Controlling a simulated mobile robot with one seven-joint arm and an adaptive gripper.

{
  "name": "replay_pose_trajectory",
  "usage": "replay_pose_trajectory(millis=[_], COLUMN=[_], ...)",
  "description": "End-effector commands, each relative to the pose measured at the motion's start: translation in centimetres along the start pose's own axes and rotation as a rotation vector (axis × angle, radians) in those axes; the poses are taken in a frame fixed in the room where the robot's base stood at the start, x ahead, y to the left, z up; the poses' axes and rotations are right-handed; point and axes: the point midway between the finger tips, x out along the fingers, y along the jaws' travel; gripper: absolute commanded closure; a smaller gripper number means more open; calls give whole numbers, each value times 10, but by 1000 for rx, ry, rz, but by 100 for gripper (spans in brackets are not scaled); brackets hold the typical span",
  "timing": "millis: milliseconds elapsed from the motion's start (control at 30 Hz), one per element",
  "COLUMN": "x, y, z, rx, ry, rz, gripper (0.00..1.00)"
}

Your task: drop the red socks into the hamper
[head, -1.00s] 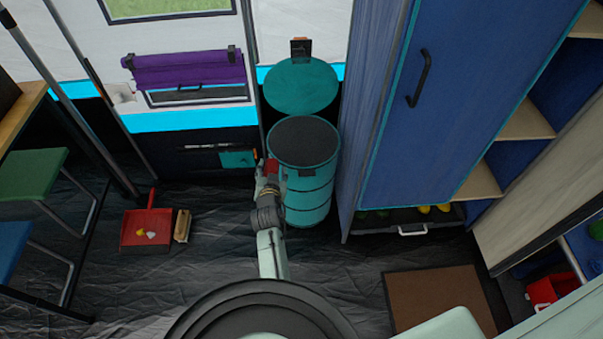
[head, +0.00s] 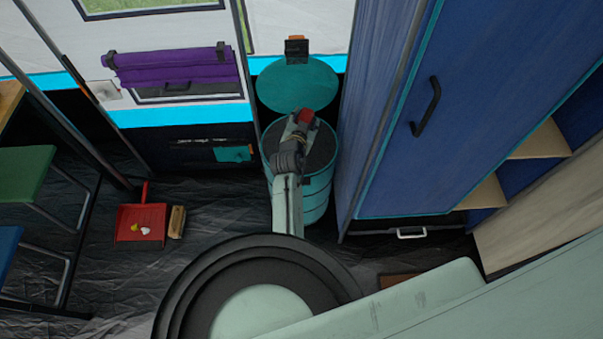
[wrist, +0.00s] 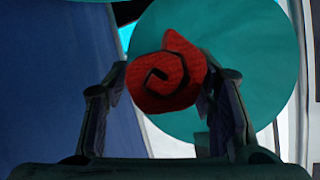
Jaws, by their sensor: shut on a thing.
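The red socks (wrist: 165,75) are a rolled red bundle with a spiral end, held between the two fingers of my gripper (wrist: 163,88) in the wrist view. In the head view my gripper (head: 301,122) is over the open top of the teal hamper (head: 316,190), with the red socks (head: 306,116) showing at its tip. The hamper's round teal lid (head: 296,84) stands raised behind the opening. It also fills much of the wrist view (wrist: 250,60) behind the socks. My gripper and arm hide part of the hamper's rim and its dark inside.
A tall blue cabinet (head: 400,110) stands close to the hamper's right. A red dustpan (head: 128,232) and a brush (head: 177,221) lie on the dark floor at left. Green (head: 25,170) and blue (head: 8,250) stools stand at the far left.

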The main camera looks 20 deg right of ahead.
Motion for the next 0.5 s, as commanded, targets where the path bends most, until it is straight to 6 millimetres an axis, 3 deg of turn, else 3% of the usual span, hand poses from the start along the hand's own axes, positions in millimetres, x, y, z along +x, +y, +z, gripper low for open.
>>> replay_pose_trajectory(millis=[500], x=[20], y=[13], z=[49], rx=[0], ry=[-1], rz=[0], gripper=[70])
